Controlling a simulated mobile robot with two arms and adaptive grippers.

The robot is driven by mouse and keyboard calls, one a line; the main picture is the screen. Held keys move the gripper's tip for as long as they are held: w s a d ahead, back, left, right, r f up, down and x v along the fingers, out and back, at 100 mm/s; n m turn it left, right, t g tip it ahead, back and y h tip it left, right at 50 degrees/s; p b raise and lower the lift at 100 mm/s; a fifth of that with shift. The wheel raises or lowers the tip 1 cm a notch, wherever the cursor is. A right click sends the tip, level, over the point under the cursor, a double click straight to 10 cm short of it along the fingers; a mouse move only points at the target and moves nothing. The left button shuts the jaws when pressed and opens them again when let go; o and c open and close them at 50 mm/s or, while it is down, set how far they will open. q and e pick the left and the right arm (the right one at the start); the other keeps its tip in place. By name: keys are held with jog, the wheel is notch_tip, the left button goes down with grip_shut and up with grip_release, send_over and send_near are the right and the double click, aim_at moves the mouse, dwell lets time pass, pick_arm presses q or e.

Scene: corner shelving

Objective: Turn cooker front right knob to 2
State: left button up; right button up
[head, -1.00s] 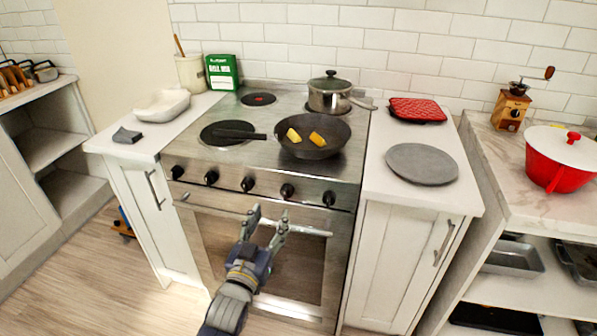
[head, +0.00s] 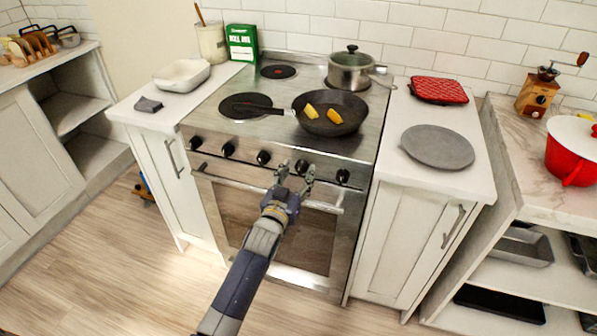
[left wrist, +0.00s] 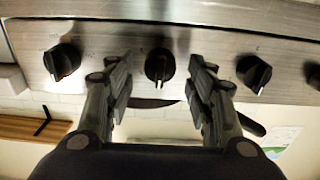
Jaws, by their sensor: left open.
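The cooker (head: 205,112) has a row of black knobs along its front panel. My left gripper (head: 296,172) is open in front of the panel, at the fourth knob from the left (head: 302,166), which it partly hides. In the left wrist view, which looks upside down, this knob (left wrist: 160,66) sits between the two spread fingers (left wrist: 162,78), with a gap on each side. Its light pointer mark faces the bottom of that view. The rightmost knob (head: 343,176) is free of the gripper. The knob markings are too small to read. My right gripper is out of view.
A black pan (head: 330,122) with yellow pieces stands on the front right of the hob, its handle pointing left. A lidded pot (head: 350,72) is behind it. The oven handle (head: 322,207) runs below the knobs. A grey round board (head: 437,147) lies on the right counter.

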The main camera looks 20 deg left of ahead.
pick_arm(q)
jog(key=shift+w, duration=0.6)
jog(key=c, duration=1.1)
jog(key=shift+o, duration=0.2)
